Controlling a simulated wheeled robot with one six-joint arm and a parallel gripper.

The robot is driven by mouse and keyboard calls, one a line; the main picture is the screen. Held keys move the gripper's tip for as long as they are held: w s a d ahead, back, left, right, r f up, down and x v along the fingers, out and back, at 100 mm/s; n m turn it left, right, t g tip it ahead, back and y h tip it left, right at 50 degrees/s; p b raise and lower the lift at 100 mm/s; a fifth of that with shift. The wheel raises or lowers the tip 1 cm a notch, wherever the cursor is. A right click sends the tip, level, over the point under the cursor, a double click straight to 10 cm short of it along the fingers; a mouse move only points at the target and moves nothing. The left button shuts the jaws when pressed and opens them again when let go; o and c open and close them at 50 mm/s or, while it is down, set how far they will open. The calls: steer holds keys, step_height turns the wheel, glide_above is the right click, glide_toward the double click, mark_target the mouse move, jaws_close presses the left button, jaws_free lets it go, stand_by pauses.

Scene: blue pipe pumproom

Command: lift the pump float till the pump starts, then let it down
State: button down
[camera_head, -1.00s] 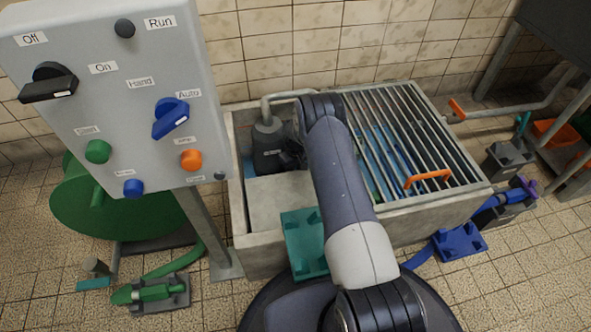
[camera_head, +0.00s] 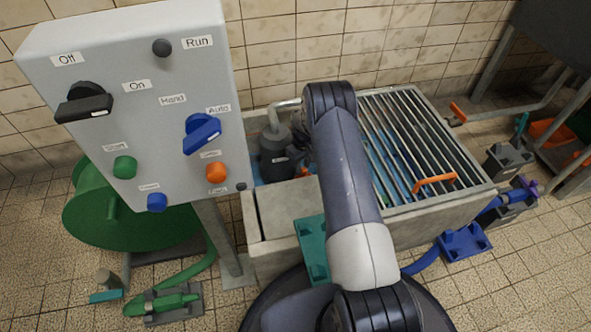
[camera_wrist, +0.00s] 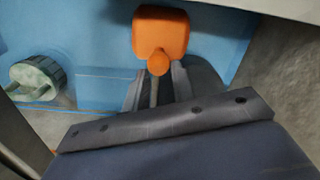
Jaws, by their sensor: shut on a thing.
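The orange pump float (camera_wrist: 161,32) sits at the top of the wrist view, with its narrow stem pointing toward me. My gripper (camera_wrist: 157,88) is shut around the stem just below the orange body. In the head view a small orange part of the float (camera_head: 305,171) shows beside my arm, and most of my gripper is hidden behind the arm. The dark grey pump (camera_head: 274,152) stands in the open left part of the concrete pit (camera_head: 284,209). The Run lamp (camera_head: 162,47) on the control box looks dark.
The grey control box (camera_head: 140,140) stands close on the left, with black and blue selector switches. Metal grating (camera_head: 415,150) with an orange handle covers the pit's right part. Blue water (camera_wrist: 90,75) and a round grey-green fitting (camera_wrist: 38,78) show near my gripper.

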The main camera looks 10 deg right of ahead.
steer(key=c, duration=2.2)
jaws_free()
steer(key=w+r, duration=0.1)
steer(key=r, duration=0.1)
steer(key=w+r, duration=0.2)
steer(key=shift+d, duration=0.1)
steer(key=c, duration=1.9)
jaws_free()
steer(key=shift+s+d+f, duration=0.1)
steer(key=o, duration=0.7)
steer(key=shift+s, duration=0.1)
step_height(320, 180, up, 11)
steer(key=p, duration=0.4)
steer(key=shift+f, duration=0.15)
steer(key=shift+f, duration=0.1)
